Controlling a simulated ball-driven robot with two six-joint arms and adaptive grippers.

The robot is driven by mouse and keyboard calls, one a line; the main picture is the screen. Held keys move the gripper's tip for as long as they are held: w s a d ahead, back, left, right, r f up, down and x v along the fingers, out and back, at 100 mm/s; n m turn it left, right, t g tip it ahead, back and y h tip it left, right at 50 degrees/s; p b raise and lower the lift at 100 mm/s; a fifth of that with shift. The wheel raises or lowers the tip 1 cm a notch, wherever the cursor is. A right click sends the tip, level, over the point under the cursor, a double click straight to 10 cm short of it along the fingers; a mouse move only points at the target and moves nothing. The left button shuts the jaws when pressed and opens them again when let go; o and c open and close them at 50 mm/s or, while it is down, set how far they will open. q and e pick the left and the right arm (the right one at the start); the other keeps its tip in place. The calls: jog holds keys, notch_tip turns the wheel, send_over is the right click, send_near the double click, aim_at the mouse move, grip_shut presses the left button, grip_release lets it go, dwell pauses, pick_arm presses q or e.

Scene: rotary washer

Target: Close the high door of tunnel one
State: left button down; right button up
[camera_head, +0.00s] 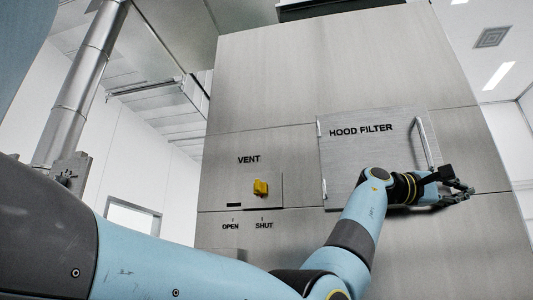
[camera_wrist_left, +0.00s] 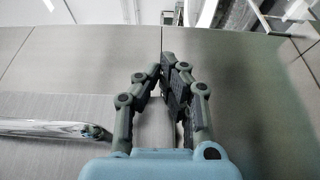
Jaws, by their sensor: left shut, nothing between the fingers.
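The high door is a grey metal panel marked HOOD FILTER (camera_head: 350,150), set high in the cabinet front. Its hinges show on its left edge and a bar handle (camera_head: 427,143) is near its right edge. The door looks about flush with the front; I cannot tell if a small gap is left. My left gripper (camera_head: 468,190) is shut and empty at the door's lower right corner, below and right of the handle. In the left wrist view the gripper's fingers (camera_wrist_left: 168,75) meet in front of the steel panel, with the handle (camera_wrist_left: 45,128) to their left. My left forearm hides the door's lower edge.
The tall steel cabinet (camera_head: 265,75) fills the middle. A yellow VENT knob (camera_head: 260,188) sits left of the door, above OPEN and SHUT labels. A thick metal pipe (camera_head: 80,85) rises at the left. Free air lies to the cabinet's right.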

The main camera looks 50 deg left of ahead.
jog(key=shift+d+r, duration=0.15)
jog(key=shift+d, duration=0.1)
dwell(0.6)
